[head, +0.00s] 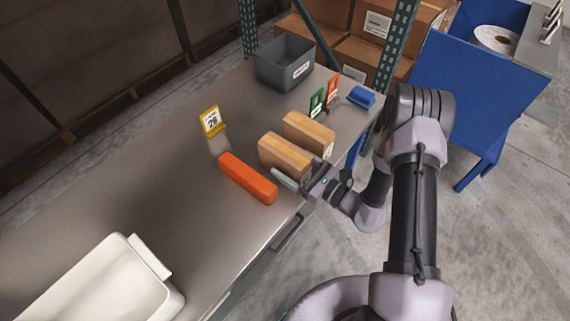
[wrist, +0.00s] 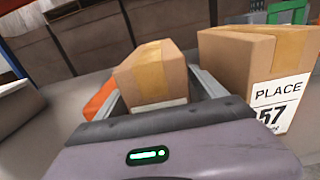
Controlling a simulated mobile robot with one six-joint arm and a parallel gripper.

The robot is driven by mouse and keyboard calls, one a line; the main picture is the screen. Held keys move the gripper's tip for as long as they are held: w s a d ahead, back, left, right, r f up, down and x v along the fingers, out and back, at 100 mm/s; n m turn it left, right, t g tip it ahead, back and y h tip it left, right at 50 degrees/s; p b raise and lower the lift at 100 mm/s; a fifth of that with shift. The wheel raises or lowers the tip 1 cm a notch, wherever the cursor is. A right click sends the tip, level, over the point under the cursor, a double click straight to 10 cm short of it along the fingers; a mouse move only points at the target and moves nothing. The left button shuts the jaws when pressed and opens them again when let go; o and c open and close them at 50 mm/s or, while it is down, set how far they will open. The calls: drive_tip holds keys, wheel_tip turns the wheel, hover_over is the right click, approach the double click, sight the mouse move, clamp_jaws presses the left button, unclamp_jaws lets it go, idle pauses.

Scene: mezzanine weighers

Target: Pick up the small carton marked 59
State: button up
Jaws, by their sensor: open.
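Two brown cartons with lighter tape stand side by side on the grey metal bench. The nearer carton (head: 284,155) is directly in front of my gripper (head: 298,172). In the wrist view this carton (wrist: 154,74) shows between my open fingers (wrist: 160,88), with a pale label edge low on its near face; its number is hidden. No 59 is readable in either view. I cannot tell whether a finger touches the carton.
An orange block (head: 248,178) lies just left of the nearer carton. A yellow sign marked 26 (head: 211,121), green sign (head: 317,102), red sign (head: 333,88), blue object (head: 362,97) and grey bin (head: 286,64) stand farther back. A white tub (head: 110,285) is at front left.

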drive_tip(key=shift+x, duration=1.1)
clamp_jaws()
